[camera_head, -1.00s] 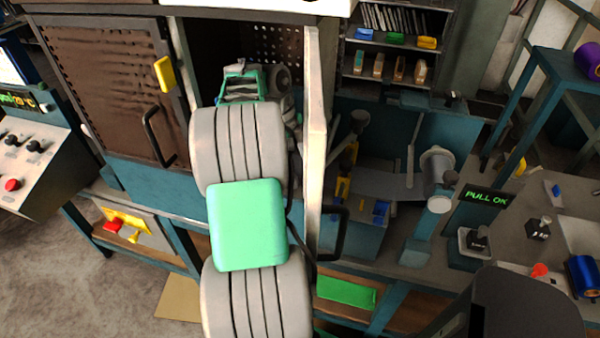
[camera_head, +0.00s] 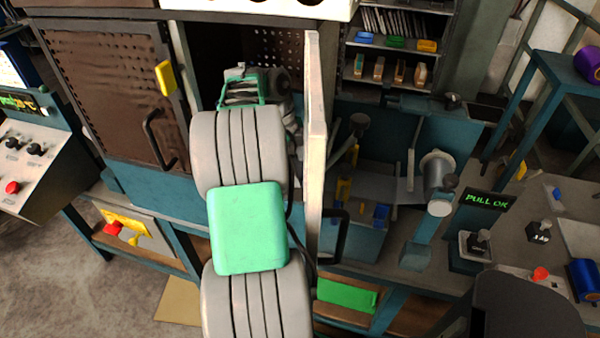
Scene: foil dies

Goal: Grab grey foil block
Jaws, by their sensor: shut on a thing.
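My arm reaches up the middle of the head view into the dark opening of the cabinet (camera_head: 210,50). A teal bracket and grey round parts at its far end show in the opening. The fingers of my gripper are hidden behind the arm, so I see neither them nor anything between them. I cannot make out a grey foil block anywhere in this view.
The cabinet's brown mesh door (camera_head: 95,90) is on the left, and a pale door edge (camera_head: 316,130) stands close right of my arm. A shelf (camera_head: 395,50) holds several small blocks. A bench with a "PULL OK" display (camera_head: 487,201) is at right.

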